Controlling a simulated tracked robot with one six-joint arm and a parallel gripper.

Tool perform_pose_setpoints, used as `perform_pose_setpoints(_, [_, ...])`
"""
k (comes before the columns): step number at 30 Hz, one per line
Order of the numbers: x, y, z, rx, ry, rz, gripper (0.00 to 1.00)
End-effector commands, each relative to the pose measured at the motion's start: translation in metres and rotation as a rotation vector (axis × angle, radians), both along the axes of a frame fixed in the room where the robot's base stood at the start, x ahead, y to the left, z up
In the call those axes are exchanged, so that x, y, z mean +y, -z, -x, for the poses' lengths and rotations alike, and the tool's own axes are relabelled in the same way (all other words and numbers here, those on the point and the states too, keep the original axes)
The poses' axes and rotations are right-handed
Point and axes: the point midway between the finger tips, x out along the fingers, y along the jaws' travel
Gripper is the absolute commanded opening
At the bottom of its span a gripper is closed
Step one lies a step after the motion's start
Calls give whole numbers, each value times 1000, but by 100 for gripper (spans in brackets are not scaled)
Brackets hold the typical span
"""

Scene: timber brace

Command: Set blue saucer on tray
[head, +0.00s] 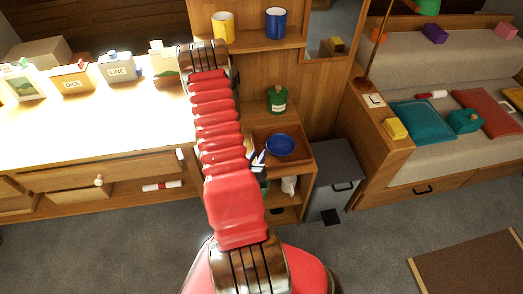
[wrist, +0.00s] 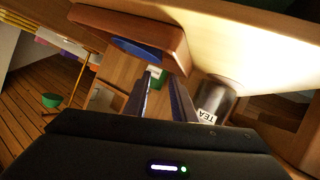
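The blue saucer (head: 280,145) lies in the brown wooden tray (head: 303,160), on the low cabinet right of my arm in the head view. In the tilted wrist view the saucer (wrist: 135,48) shows as a blue sliver by the tray (wrist: 165,32); the tray's wall hides part of it. My gripper (head: 258,160) is just left of the tray, partly hidden by my red arm. In the wrist view its two fingers (wrist: 162,82) are apart with nothing held between them. The saucer is clear of the fingers.
A green canister (head: 277,98) stands behind the tray. A jar marked TEA (wrist: 209,100) is close to the fingers' right in the wrist view. Yellow (head: 223,26) and blue (head: 275,23) mugs stand on the shelf above. A grey bin (head: 335,180) is right of the cabinet.

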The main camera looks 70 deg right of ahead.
Motion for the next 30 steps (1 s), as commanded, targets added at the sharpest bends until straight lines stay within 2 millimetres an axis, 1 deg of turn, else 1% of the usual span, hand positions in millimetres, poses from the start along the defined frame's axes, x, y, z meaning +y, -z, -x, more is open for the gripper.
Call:
perform_pose_setpoints(3, [8,-3,0,0,-2,1,24])
perform_pose_setpoints(6, [11,-4,0,0,-2,1,24])
perform_pose_setpoints(30, [11,-4,0,0,-2,1,24])
